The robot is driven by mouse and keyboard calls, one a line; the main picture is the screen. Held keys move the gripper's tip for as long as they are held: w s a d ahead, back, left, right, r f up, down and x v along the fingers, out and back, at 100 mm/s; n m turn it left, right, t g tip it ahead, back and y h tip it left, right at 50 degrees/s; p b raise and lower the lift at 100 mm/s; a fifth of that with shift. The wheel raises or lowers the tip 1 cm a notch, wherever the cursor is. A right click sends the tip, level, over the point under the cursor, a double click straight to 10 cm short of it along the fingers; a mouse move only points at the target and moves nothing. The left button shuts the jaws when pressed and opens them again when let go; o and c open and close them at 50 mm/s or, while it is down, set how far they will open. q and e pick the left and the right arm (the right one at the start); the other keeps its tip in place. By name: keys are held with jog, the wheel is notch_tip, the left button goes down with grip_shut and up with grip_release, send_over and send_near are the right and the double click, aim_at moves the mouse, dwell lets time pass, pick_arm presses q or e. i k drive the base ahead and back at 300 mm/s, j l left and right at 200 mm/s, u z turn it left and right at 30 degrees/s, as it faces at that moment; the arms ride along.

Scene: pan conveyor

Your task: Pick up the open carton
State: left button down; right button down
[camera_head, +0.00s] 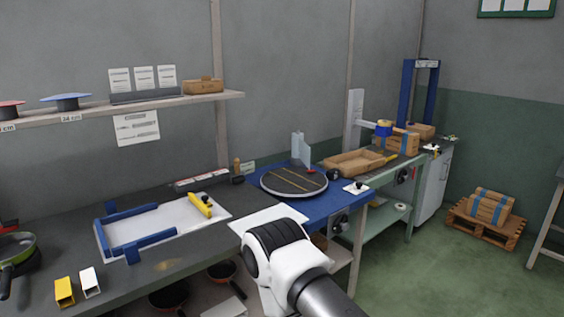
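A low brown carton (352,163) that looks open lies on the bench to the right of the round dark turntable (293,181). Its flaps seem spread, and its inside is too small to make out. A white and black link of my arm reaches up from the bottom, in front of the bench and well short of the carton. Neither of my grippers is in view.
A taped carton (398,144) stands behind the open one, near a blue frame (407,92). More taped cartons (489,206) lie on a wooden pallet (481,226) on the floor. A blue-edged white fixture (160,226) and a pan (17,249) are at left.

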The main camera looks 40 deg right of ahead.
aim_at(351, 164)
jog(key=z, duration=1.6)
jog(key=i+l, duration=0.2)
jog(key=i, duration=0.2)
jog(key=i+l, duration=0.25)
jog(key=i, duration=0.2)
jog(key=i+l, duration=0.2)
jog(key=i, duration=0.2)
